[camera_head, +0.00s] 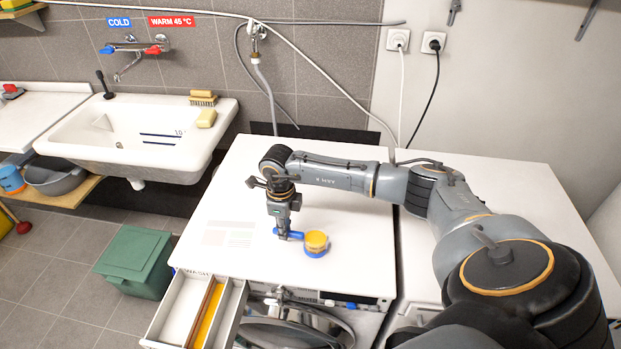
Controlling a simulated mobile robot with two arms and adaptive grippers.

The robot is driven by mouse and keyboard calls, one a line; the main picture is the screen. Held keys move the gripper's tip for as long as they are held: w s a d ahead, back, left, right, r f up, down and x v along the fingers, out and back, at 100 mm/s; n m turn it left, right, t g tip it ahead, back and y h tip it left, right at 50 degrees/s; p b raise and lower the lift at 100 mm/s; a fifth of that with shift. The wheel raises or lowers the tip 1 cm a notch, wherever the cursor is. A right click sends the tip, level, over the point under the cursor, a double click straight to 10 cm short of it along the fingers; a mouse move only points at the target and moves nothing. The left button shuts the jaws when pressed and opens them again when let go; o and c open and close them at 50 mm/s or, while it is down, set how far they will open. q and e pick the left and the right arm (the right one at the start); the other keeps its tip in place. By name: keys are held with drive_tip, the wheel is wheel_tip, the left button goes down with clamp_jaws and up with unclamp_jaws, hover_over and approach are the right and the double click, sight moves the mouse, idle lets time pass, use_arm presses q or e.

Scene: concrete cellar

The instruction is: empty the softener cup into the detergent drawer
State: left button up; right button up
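The softener cup (316,246), yellow with a blue base and a blue handle, is over the white washing machine top. It looks upright; I cannot tell whether it rests on the top or is just above it. My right gripper (285,236) points down at the handle to the left of the cup, with blue showing on both sides of its fingers. The finger gap is hidden, so I cannot tell whether it is closed. The detergent drawer (178,305) is pulled out at the front left, with a yellow-orange strip between pale compartments. My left gripper is not in view.
A white sink (95,150) with a brush and sponge stands at the back left. A green lidded box (135,256) is on the floor left of the machine. A second white appliance (530,185) stands to the right, under my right arm.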

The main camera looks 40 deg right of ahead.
clamp_jaws()
drive_tip(key=shift+r, duration=0.15)
drive_tip(key=shift+r+p, duration=0.65)
drive_tip(key=shift+r, duration=0.2)
drive_tip(key=shift+r, duration=0.15)
drive_tip(key=shift+r+p, duration=0.8)
drive_tip(key=shift+r, duration=0.6)
